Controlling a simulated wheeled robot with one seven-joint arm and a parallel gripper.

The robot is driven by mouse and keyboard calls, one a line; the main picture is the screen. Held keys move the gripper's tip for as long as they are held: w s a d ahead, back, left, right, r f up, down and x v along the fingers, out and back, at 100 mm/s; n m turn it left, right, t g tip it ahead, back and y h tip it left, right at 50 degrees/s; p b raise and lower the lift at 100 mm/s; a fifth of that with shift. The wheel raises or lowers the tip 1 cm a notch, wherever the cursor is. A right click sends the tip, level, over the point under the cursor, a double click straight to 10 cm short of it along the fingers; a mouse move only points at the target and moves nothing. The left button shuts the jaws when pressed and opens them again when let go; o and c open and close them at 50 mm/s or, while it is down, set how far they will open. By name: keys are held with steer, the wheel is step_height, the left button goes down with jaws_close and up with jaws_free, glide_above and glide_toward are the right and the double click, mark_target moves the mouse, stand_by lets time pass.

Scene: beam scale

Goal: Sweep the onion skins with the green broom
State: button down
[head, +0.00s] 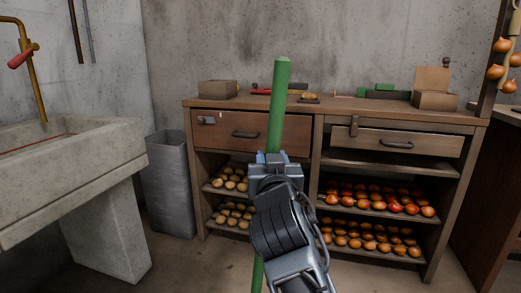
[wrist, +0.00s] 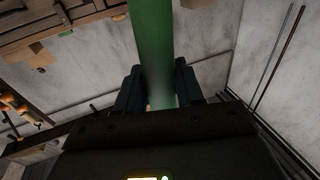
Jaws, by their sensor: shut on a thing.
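A green broom handle (head: 278,110) stands nearly upright in the middle of the head view, leaning slightly to the right at its top. My gripper (head: 267,160) is shut around this handle. In the wrist view the green handle (wrist: 154,60) runs between the two dark fingers of my gripper (wrist: 160,88). The broom's lower end, with its head, is out of view below my arm. No onion skins can be made out in either view.
A wooden cabinet (head: 215,164) stands ahead, with potatoes, tomatoes and onions on its shelves. A grey bin (head: 168,185) stands left of it, and a stone sink (head: 75,150) is at the left. Onions (head: 495,72) hang at the right. Some concrete floor (head: 190,265) is bare in front.

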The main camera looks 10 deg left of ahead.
steer(key=s+d+p, duration=0.3)
steer(key=d+p, duration=0.3)
steer(key=d, duration=0.4)
steer(key=s+d+p, duration=0.4)
steer(key=d+p, duration=0.1)
steer(key=d, duration=0.5)
steer(key=shift+s+p, duration=0.25)
steer(key=shift+p, duration=0.1)
steer(key=shift+a+r, duration=0.1)
